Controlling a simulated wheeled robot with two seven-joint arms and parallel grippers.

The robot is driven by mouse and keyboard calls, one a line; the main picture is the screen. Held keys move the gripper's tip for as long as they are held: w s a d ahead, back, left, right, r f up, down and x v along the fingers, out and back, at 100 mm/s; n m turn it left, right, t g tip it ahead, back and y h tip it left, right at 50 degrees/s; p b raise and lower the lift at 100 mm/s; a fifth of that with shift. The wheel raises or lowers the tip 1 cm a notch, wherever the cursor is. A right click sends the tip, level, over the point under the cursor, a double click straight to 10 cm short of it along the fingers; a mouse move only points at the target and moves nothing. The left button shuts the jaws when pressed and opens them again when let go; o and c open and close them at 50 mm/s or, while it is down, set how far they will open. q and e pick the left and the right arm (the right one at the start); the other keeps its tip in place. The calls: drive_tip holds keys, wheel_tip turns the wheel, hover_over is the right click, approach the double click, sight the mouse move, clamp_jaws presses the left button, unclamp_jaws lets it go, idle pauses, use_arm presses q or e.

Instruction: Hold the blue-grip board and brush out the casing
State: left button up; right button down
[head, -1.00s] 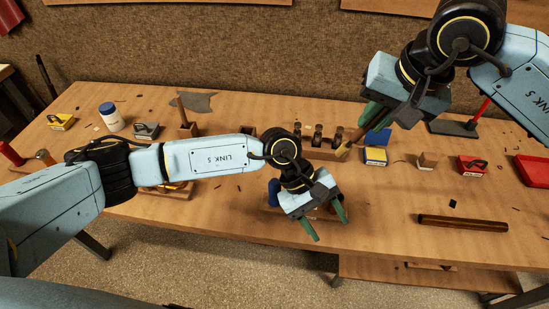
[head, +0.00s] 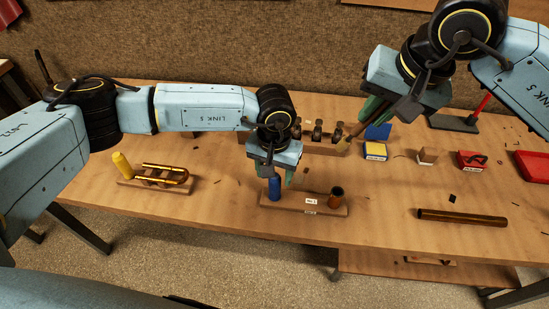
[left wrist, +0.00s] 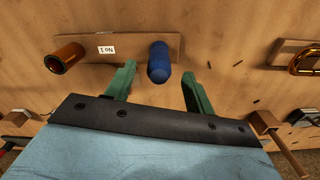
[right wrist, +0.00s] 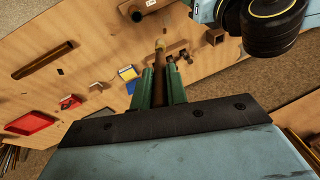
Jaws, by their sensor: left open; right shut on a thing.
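The board (head: 318,208) lies near the table's front edge, with a white label on it. Its upright blue grip (head: 275,188) stands at the left end, and the brass casing (head: 337,196), open at the top, stands at the right end. My left gripper (head: 279,172) is open at the blue grip. In the left wrist view the grip (left wrist: 159,64) shows in the gap between the left fingertips (left wrist: 157,75); I cannot tell how deep. My right gripper (right wrist: 160,72) is shut on the brush (right wrist: 160,46), held above the table behind and right of the casing.
A second board (head: 150,186) with a yellow grip and brass tubes lies to the left. A loose dark tube (head: 461,216) lies at the right front. A rack (head: 318,143), a yellow block (head: 375,150) and a red tray (head: 533,165) stand farther back.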

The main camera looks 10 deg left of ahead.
sight(274, 186)
use_arm(q)
drive_tip(key=shift+f, duration=2.8)
drive_tip(key=shift+c, duration=0.3)
clamp_jaws()
